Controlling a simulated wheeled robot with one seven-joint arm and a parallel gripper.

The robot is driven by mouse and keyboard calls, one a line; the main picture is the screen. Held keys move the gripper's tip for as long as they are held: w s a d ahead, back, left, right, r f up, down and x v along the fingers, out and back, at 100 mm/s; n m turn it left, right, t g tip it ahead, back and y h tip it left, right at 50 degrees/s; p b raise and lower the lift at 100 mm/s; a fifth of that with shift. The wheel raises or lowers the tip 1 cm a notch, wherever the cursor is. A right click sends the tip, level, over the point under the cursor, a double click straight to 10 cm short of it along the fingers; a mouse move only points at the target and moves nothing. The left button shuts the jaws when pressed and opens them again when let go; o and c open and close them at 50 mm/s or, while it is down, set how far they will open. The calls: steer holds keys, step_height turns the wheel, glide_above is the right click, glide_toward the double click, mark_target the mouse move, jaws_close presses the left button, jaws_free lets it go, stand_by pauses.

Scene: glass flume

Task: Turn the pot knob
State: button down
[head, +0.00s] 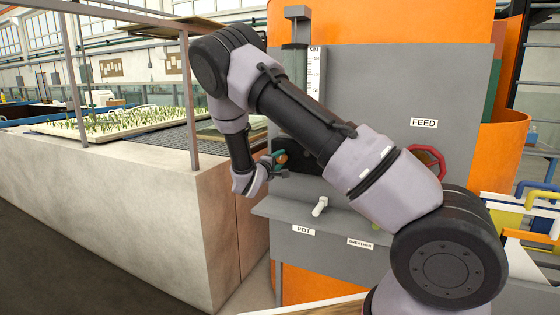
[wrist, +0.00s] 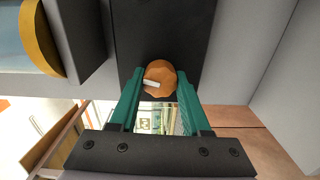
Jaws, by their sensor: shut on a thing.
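The orange round knob (wrist: 160,75) has a scalloped rim and a pale pointer mark. It sits on a dark plate (wrist: 185,30) and lies between the green fingers of my gripper (wrist: 160,88), which is shut on it. In the head view my gripper (head: 275,166) reaches the grey panel (head: 365,90) from the left, with a little of the orange knob (head: 281,157) showing at its fingertips.
A red handwheel (head: 430,158) under a FEED label (head: 424,123) is to the right, partly behind my arm. A clear graduated tube (head: 312,70) stands above the knob. A pale-walled flume (head: 120,185) with a planted tray (head: 115,123) fills the left.

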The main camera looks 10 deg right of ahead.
steer(key=n, duration=0.7)
steer(key=shift+f, duration=0.15)
steer(key=n, duration=0.4)
steer(key=shift+n, duration=0.4)
steer(key=shift+s+n, duration=0.1)
steer(key=shift+n, duration=1.2)
steer(key=shift+f+n, duration=0.1)
steer(key=shift+n, duration=0.2)
steer(key=shift+c, duration=1.9)
jaws_free()
steer(key=v, duration=1)
steer(key=shift+s+a, duration=0.2)
steer(key=shift+s, duration=0.1)
